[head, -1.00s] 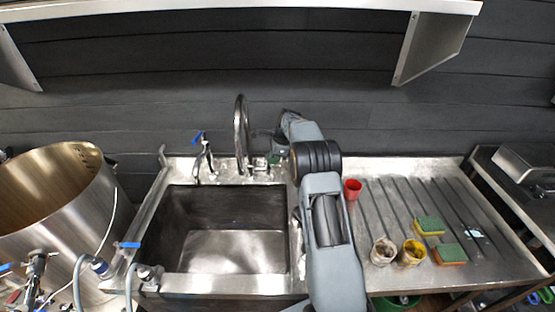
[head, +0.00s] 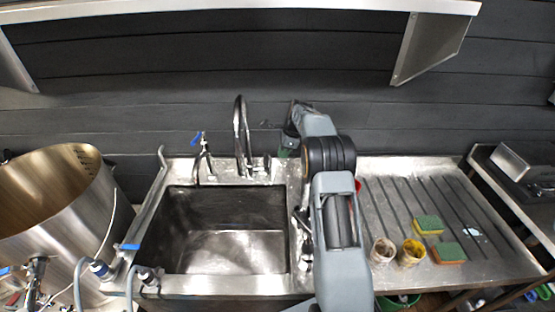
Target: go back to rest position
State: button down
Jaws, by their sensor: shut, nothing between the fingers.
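My grey arm (head: 340,240) rises from the bottom of the head view, over the right edge of the sink, and bends at a black joint near the tap. Its far grey link reaches toward the dark wall. My gripper cannot be made out; the far end of the arm is hidden behind its own links. No held object shows. A red cup (head: 357,185) on the drainboard is mostly hidden behind the arm.
The steel sink (head: 168,225) with a curved tap (head: 238,130) is left of the arm. The ridged drainboard (head: 385,190) holds two cups (head: 382,250) (head: 411,252) and two sponges (head: 428,224) (head: 448,252). A large pot (head: 60,215) stands far left. A shelf (head: 240,6) hangs above.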

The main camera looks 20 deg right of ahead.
jog(key=s+a+r+n+h, duration=0.1)
jog(key=s+a+r+n, duration=0.15)
jog(key=r, duration=0.45)
jog(key=s+a+r+n, duration=0.1)
jog(key=s+r+n, duration=0.25)
jog(key=r, duration=0.35)
jog(key=s+a+r+n+t+h, duration=0.1)
jog(key=s+a+n, duration=0.1)
jog(key=s, duration=0.3)
jog(key=s+a+r+n+t, duration=0.1)
jog(key=s+a+r+n, duration=0.15)
jog(key=s, duration=0.25)
jog(key=s+a+f+n, duration=0.1)
jog(key=s+f+n, duration=0.1)
jog(key=s, duration=0.4)
jog(key=s+a+f+n+t, duration=0.1)
jog(key=s+f+n, duration=0.1)
jog(key=s+n, duration=0.3)
jog(key=s+a+f+n+h, duration=0.1)
jog(key=s+f+n, duration=0.1)
jog(key=s+n, duration=0.2)
jog(key=s, duration=0.3)
jog(key=shift+s+a+f+t+b, duration=0.15)
jog(key=shift+a+f+t+b, duration=0.1)
jog(key=shift+t+b, duration=0.05)
